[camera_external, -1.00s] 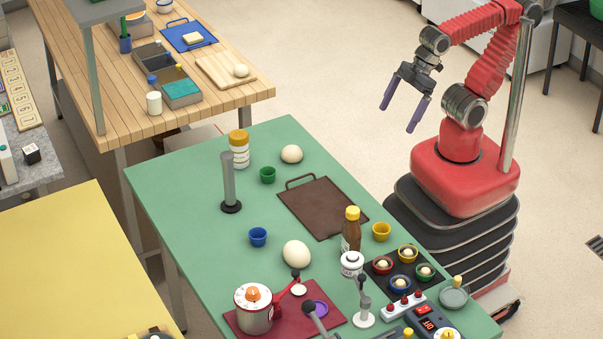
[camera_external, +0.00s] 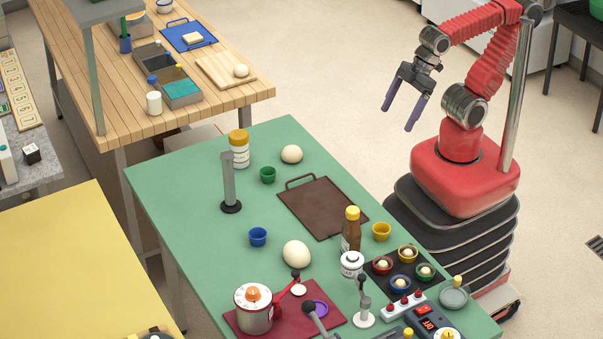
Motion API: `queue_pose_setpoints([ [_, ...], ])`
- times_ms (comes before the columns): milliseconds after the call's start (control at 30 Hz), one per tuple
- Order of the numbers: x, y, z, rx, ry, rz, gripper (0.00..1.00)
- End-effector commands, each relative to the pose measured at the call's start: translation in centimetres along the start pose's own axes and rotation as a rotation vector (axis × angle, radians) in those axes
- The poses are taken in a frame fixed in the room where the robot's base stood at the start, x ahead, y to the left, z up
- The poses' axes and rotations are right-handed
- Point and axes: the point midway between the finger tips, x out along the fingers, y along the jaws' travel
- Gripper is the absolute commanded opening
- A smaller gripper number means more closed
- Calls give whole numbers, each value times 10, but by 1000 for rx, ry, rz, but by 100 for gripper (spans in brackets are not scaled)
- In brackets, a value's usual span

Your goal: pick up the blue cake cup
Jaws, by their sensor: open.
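The blue cake cup (camera_external: 258,237) stands upright on the green table (camera_external: 180,190), just left of a large dough ball (camera_external: 297,254). It looks empty. Another blue cup (camera_external: 401,284) sits in the dark tray at the right and holds a pale ball. My gripper (camera_external: 398,116) is open and empty, its two purple fingers pointing down. It hangs beyond the table's right edge, well up and to the right of the blue cake cup.
A grey post (camera_external: 229,182) stands behind the cup. A green cup (camera_external: 268,175) stands farther back. The table's left side is clear.

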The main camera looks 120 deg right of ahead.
Motion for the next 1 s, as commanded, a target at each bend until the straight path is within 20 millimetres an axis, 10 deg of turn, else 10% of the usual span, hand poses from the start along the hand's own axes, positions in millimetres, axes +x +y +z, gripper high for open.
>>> queue_pose_setpoints([
  [333,0,0,0,0,0,0,62],
  [667,2,1,-4,0,5,3,62],
  [1000,37,12,-63,-5,87,41,62],
])
